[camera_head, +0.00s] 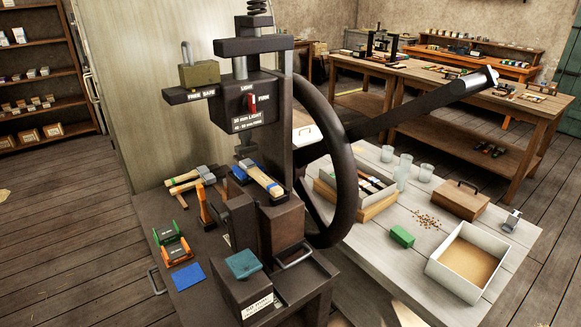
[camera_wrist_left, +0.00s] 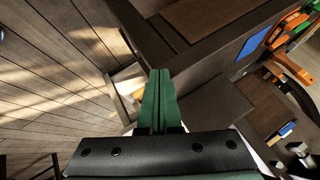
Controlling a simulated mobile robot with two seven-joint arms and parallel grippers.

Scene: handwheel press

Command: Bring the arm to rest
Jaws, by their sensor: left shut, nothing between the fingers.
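My left gripper (camera_wrist_left: 157,98) shows in the left wrist view. Its green fingers are together and empty, in front of the side of a dark bench (camera_wrist_left: 190,60) and a wooden floor. I cannot make out the left gripper in the head view. The dark press (camera_head: 278,130) stands in the middle of the head view with a large black handwheel (camera_head: 345,190) on its right side. A long dark bar with a metal end (camera_head: 420,103) reaches from the wheel area to the upper right. My right gripper does not show in either view.
Hammers (camera_head: 196,178), orange and green holders (camera_head: 172,240) and a blue pad (camera_head: 188,275) lie on the press bench. An orange piece (camera_wrist_left: 288,30) and a blue patch (camera_wrist_left: 252,44) are right of the fingers. The pale table (camera_head: 400,270) holds a tray (camera_head: 470,262) and glasses.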

